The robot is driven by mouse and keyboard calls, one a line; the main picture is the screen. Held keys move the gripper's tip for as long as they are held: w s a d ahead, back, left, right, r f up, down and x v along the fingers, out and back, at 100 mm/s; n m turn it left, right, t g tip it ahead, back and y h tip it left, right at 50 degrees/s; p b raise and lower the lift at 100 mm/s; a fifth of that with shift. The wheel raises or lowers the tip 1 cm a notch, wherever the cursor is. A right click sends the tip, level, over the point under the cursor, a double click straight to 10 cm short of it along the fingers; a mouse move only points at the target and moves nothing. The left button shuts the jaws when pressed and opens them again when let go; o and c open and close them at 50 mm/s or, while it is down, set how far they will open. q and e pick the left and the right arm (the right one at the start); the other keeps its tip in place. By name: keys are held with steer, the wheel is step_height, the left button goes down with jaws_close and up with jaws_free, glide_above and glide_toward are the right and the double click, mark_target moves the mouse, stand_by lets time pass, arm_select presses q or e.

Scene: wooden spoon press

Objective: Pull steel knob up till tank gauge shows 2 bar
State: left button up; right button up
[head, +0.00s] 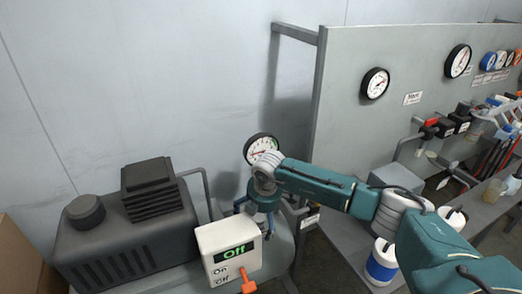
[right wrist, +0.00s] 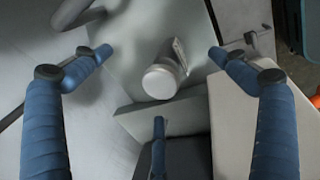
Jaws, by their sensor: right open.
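The tank gauge (head: 261,147) is a round white dial with a black rim at the centre of the head view. My right arm partly covers its lower edge, and its reading is too small to tell. My right gripper (head: 260,217) points down below the gauge; in the right wrist view its blue fingers (right wrist: 160,72) are spread open. A pale grey cylindrical knob (right wrist: 163,80) stands between them, apart from the fingers. In the head view the knob is hidden by the gripper. My left gripper is not in view.
A white switch box (head: 215,238) reading "Off", with an orange lever (head: 247,282), stands close to my right gripper. A dark compressor (head: 125,235) is at left. A grey panel (head: 350,120) with more gauges and a cluttered bench are at right.

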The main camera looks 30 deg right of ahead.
steer(key=shift+r, duration=0.1)
steer(key=shift+w+p+v, duration=0.25)
steer(key=shift+p+v, duration=0.55)
steer(key=shift+v, duration=0.3)
steer(key=shift+w+p+v, duration=0.3)
steer(key=shift+p+v, duration=0.5)
steer(key=shift+v, duration=0.3)
steer(key=shift+w+p+v, duration=0.25)
steer(key=shift+p+v, duration=0.55)
steer(key=shift+v, duration=0.3)
steer(key=shift+r, duration=0.25)
